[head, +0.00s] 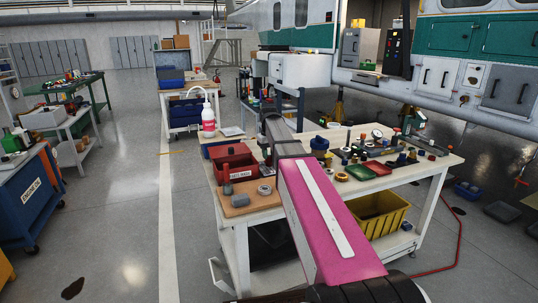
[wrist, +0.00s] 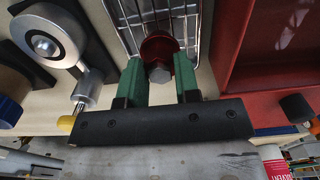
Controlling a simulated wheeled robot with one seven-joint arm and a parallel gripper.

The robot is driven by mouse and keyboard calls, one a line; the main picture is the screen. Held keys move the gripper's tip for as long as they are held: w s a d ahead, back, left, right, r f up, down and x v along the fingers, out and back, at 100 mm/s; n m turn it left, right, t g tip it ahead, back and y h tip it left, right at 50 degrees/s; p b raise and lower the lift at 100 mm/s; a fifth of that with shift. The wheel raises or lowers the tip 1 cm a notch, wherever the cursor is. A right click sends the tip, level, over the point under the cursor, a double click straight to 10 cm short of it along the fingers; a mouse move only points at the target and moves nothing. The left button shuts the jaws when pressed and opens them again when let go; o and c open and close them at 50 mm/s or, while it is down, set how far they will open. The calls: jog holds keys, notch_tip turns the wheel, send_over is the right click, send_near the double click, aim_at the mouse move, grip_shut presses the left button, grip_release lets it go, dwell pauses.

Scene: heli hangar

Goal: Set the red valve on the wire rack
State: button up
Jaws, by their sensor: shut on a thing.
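In the wrist view the red valve (wrist: 157,48) is a round red body with a grey hexagonal end, between the two green fingers of my gripper (wrist: 158,64). My gripper is shut on it. The wire rack (wrist: 122,14), made of thin metal bars, lies directly behind the valve in this view. I cannot tell whether the valve touches the bars. In the head view my own arm covers most of the gripper area, and I cannot make out the valve or rack there.
A red bin (wrist: 238,82) stands right of the rack; red bins (head: 233,154) also show on the workbench (head: 241,218). A silver round-headed metal part (wrist: 48,44) lies close on the left. Several small parts and a green tray (head: 360,172) crowd the bench's right side.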

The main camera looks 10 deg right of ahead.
aim_at(269, 154)
jog(key=shift+f, duration=0.15)
jog(key=o, duration=0.9)
notch_tip(269, 154, up, 12)
jog(key=shift+r, duration=0.2)
